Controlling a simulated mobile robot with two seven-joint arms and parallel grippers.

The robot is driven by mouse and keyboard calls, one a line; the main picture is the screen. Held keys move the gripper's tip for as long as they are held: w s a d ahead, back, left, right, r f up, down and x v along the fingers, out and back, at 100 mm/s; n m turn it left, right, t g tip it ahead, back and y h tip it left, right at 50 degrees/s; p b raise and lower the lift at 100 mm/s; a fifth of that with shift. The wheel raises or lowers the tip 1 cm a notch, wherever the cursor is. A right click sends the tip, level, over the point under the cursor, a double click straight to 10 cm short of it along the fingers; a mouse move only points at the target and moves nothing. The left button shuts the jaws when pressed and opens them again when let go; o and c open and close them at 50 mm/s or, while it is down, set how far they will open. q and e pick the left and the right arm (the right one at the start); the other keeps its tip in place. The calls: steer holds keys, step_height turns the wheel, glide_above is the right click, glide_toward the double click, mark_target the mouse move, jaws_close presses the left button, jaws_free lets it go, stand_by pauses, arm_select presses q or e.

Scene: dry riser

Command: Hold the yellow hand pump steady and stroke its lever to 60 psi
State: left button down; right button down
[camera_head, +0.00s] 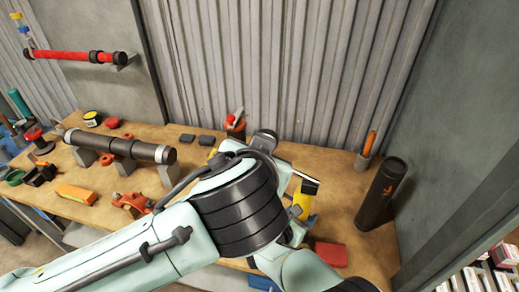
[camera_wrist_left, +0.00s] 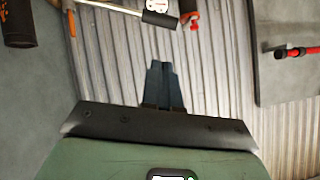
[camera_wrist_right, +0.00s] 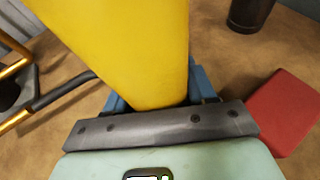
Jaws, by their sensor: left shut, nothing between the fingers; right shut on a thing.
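The yellow hand pump (camera_head: 302,203) stands on the bench in the head view, mostly hidden by my arms. Its yellow body (camera_wrist_right: 120,45) fills the top of the right wrist view. My right gripper (camera_wrist_right: 158,98) is shut on it, blue fingers on either side. In the left wrist view a pale lever with a black grip (camera_wrist_left: 160,19) shows at the top edge, beside a white gauge dial (camera_wrist_left: 157,5); its reading is too small to tell. My left gripper (camera_wrist_left: 163,66) is shut and empty, apart from the lever.
A red block (camera_head: 331,254) lies right of the pump. A black cylinder (camera_head: 381,193) and an orange-handled tool in a holder (camera_head: 368,150) stand further right. A dark pipe on supports (camera_head: 120,147) lies on the left. Corrugated metal (camera_head: 290,70) closes the back.

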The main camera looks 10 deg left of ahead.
arm_select(q)
steer(key=shift+s+d+r+y, duration=0.2)
steer(key=shift+d+r+y, duration=0.1)
steer(key=shift+d+r, duration=0.65)
steer(key=shift+f, duration=0.1)
steer(key=s+a+f+x, duration=0.1)
steer(key=f+x, duration=0.1)
steer(key=x, duration=1.1)
steer(key=shift+s, duration=0.3)
steer(key=a+f+n+h, duration=0.1)
steer(key=a+f+h, duration=0.1)
steer(key=f, duration=0.4)
steer(key=shift+a+f+n, duration=0.35)
steer(key=shift+a+n, duration=0.05)
steer(key=shift+a, duration=0.35)
